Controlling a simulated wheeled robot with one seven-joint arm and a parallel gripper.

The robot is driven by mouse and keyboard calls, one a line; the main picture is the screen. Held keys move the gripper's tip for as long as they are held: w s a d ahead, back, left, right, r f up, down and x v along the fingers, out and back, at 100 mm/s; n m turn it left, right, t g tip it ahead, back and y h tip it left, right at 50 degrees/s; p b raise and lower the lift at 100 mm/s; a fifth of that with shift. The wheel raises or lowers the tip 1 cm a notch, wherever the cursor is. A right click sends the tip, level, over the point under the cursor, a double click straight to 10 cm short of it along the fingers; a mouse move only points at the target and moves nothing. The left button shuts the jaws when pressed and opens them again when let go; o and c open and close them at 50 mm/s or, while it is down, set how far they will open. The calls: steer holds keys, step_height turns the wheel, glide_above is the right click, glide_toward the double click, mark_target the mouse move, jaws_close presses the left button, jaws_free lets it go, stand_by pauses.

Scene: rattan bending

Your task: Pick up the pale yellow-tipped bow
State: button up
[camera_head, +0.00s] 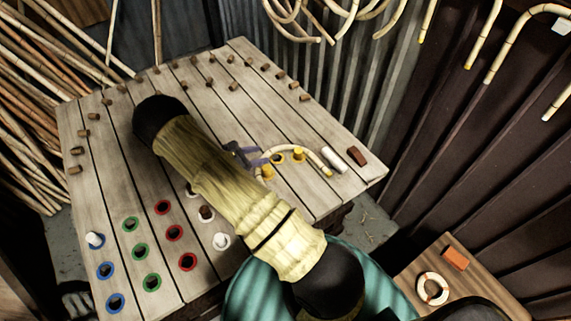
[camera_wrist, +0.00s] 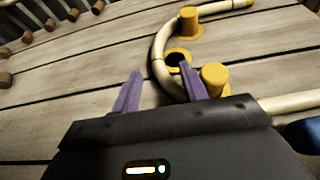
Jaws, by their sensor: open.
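The pale yellow-tipped bow (camera_head: 311,156) is a curved rattan piece on the plank table, bent around yellow pegs. In the wrist view the bow (camera_wrist: 158,52) curves past the far yellow peg (camera_wrist: 190,22) and the near yellow peg (camera_wrist: 215,80). A yellow-ringed hole (camera_wrist: 178,56) lies inside the curve. My gripper (camera_wrist: 160,84) is open, with purple fingers pointing at the bend. Its right finger overlaps the bow in view and hides part of it; the left finger is over bare planks. I cannot tell contact. In the head view my gripper (camera_head: 245,154) is partly behind my arm.
A white cylinder (camera_head: 334,159) and a brown block (camera_head: 357,155) lie right of the bow. Several wooden pegs line the table's (camera_head: 130,190) edges, with coloured rings at the front left. A side table (camera_head: 408,275) holds a pale ring (camera_head: 421,291) and an orange block (camera_head: 455,258).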

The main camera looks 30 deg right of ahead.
mark_target(270, 151)
steer(key=shift+s+d, duration=0.1)
steer(key=shift+d, duration=0.25)
steer(key=shift+w+p+x, duration=0.2)
steer(key=shift+p+x, duration=0.2)
steer(key=shift+x, duration=0.75)
steer(key=shift+w+p+x, duration=0.2)
steer(key=shift+p+x, duration=0.2)
steer(key=shift+x, duration=0.75)
steer(key=shift+d, duration=0.15)
steer(key=shift+r, duration=0.1)
steer(key=shift+c, duration=0.2)
jaws_close()
